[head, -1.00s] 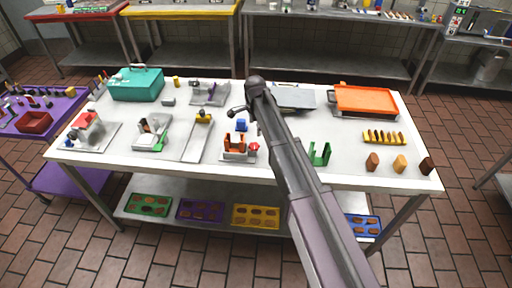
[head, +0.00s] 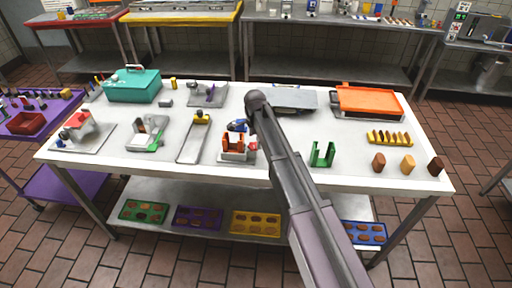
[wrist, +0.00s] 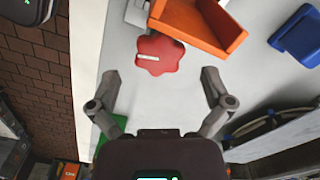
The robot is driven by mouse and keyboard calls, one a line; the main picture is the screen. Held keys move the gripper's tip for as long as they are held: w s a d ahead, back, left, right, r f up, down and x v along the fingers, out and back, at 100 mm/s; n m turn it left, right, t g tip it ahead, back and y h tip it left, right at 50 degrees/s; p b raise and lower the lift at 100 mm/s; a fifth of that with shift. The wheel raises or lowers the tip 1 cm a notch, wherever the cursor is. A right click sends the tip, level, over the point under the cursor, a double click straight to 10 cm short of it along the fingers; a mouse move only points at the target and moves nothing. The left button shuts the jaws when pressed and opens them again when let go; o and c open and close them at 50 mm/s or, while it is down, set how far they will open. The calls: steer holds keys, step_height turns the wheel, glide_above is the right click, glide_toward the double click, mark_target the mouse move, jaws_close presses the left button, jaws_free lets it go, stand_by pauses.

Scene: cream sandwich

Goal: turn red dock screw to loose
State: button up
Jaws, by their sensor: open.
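The red dock screw (wrist: 160,54) is a lobed red knob with a pale mark on its top. In the wrist view it lies ahead of my open gripper (wrist: 160,82), roughly between the fingertips and a little beyond them, apart from both. It sits beside an orange block-like part (wrist: 198,24) of the dock. In the head view the orange dock (head: 233,143) stands on the white table, with the red screw (head: 253,142) at its right edge. My arm hides part of that area, and my gripper's fingers are hard to make out there.
A blue part (wrist: 298,36) is right of the orange part in the wrist view. A green holder (head: 322,154) stands right of my arm on the white table (head: 290,178). A teal box (head: 133,85) and an orange tray (head: 367,101) stand farther back.

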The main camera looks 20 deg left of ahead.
steer(key=shift+f+b, duration=0.4)
steer(key=shift+f, duration=0.2)
steer(key=c, duration=1.1)
steer(key=shift+d, duration=0.25)
steer(key=shift+c, duration=0.2)
steer(key=shift+a, duration=0.25)
